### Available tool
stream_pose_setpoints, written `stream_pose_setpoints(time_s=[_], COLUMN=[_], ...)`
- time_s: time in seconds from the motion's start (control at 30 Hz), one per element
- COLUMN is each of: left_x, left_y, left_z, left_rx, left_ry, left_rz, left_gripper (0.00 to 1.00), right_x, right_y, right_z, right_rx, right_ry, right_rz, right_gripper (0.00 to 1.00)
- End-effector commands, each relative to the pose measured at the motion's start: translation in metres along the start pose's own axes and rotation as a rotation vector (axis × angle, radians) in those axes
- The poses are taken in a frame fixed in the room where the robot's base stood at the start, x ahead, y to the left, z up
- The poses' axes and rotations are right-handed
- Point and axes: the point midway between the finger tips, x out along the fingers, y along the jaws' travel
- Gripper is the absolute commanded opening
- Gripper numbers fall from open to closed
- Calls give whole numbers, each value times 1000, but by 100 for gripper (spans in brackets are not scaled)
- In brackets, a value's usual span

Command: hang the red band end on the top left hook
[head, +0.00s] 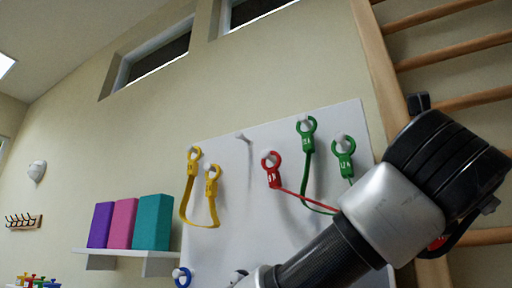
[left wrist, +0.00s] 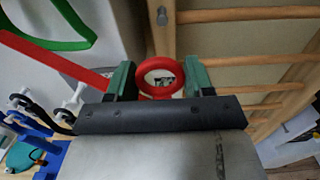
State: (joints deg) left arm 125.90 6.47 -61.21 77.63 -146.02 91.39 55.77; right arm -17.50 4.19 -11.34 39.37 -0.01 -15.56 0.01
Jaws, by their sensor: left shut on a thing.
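My left gripper (left wrist: 160,78) is shut on a red band end (left wrist: 160,62), whose ring shows between the two fingers in the left wrist view. In the head view my wrist hides most of this gripper; a bit of red (head: 437,243) shows below it, right of the white board (head: 225,200). The other red end (head: 273,172) hangs on a board hook. The red strap (head: 310,200) runs from it rightward behind my arm. A bare hook (head: 243,137) stands up and left of the hung red end. My right gripper is not in view.
Yellow ends (head: 194,160) hang left of the bare hook, green ends (head: 308,135) right of it. A blue end (head: 182,276) is low on the board. Wooden wall bars (head: 450,55) stand at the right. A shelf (head: 125,251) holds coloured blocks at the left.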

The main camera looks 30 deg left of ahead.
Motion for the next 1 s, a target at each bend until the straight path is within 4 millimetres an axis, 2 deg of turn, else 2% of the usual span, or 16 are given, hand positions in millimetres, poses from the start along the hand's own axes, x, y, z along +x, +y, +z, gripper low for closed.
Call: stream_pose_setpoints(time_s=[0.1,0.27,0.57,1.0], left_x=[0,0,1,30], left_y=[0,0,0,0], left_z=[-4,-3,-3,-2], left_rx=[-1,0,0,0], left_ry=[-1,-1,0,1], left_rz=[0,0,0,1], left_gripper=[0,0,0,0], right_x=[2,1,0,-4], right_y=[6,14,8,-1], right_z=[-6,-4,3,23], right_rx=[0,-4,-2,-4], right_ry=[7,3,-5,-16], right_rz=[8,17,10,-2], right_gripper=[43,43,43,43])
